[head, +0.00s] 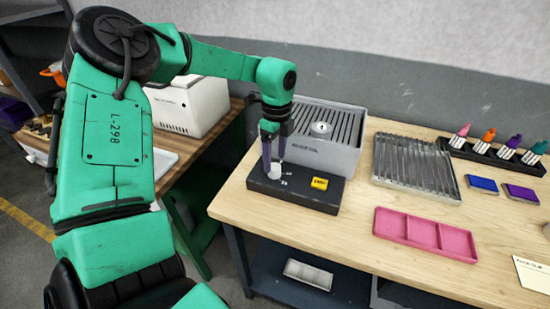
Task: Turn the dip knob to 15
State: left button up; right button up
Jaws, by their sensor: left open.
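The dip knob looks to be the small white knob (274,171) on a black panel (308,200) at the front left of the wooden table. The panel has small white marks, too small to read, and a yellow tag or button (319,184). My left gripper (274,165) points down with its fingers at the knob, one on either side of it as far as this view shows. It is open. I cannot tell whether the fingers touch the knob, and its pointer is not readable. My right gripper is not in view.
A grey slatted box (335,150) stands right behind the panel. A wire rack (415,168), a pink tray (425,234), blue (482,184) and purple (521,193) pads, and a black holder (490,155) with coloured pieces lie to the right. A white machine (190,105) stands left.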

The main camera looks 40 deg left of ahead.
pick_arm(q)
jog(key=shift+f, duration=0.7)
jog(key=shift+s+d+f, duration=0.1)
jog(key=shift+s+f, duration=0.05)
jog(key=shift+f, duration=0.1)
jog(key=shift+s+d, duration=0.1)
jog(key=shift+s, duration=0.05)
grip_shut()
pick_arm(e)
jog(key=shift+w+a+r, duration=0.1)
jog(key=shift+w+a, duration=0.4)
